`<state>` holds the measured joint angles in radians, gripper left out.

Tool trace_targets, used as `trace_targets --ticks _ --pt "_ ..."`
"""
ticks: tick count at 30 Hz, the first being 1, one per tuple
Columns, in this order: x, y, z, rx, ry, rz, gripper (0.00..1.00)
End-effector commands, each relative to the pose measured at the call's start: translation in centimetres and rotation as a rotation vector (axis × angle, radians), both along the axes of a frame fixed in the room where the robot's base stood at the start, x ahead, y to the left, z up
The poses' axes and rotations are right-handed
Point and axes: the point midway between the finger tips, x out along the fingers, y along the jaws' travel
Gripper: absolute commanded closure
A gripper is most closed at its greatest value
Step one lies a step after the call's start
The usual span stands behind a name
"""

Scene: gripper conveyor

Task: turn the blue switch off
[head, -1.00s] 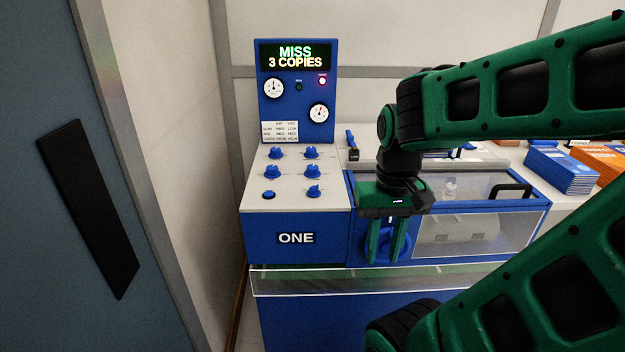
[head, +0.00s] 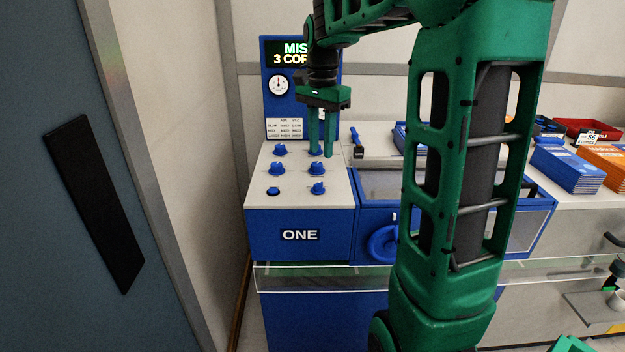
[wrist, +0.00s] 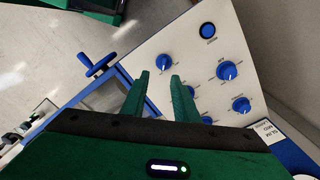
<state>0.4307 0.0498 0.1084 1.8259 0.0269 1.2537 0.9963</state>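A switch with a blue handle (head: 354,134) and a black base stands just right of the knob panel in the head view. Its handle points up and away from the base. My gripper (head: 321,154) points down over the panel's upper right knob, left of the switch and apart from it. Its two green fingers are spread with nothing between them. In the wrist view my gripper (wrist: 158,77) also shows a clear gap between its fingertips.
The white panel (head: 255,195) holds several blue knobs, including one (wrist: 163,62) near my fingertips in the wrist view, and a round button (wrist: 208,30). A display board (head: 272,110) rises behind. A blue handwheel (head: 384,243) sits lower right. Blue booklets (head: 565,168) lie farther right.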

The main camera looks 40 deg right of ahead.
Motion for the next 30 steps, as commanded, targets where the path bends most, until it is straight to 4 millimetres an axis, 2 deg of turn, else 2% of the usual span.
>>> trace_targets --ticks 3,7,21,30 --pt "1.1 0.0 0.0 0.006 -0.001 -0.033 0.73" --pt "1.3 0.0 -0.9 0.008 0.000 -0.040 0.73" --pt "1.2 0.2 -8.5 0.008 0.001 -0.035 0.73" --pt "1.3 0.2 -10.6 0.006 -0.002 -0.035 0.73"
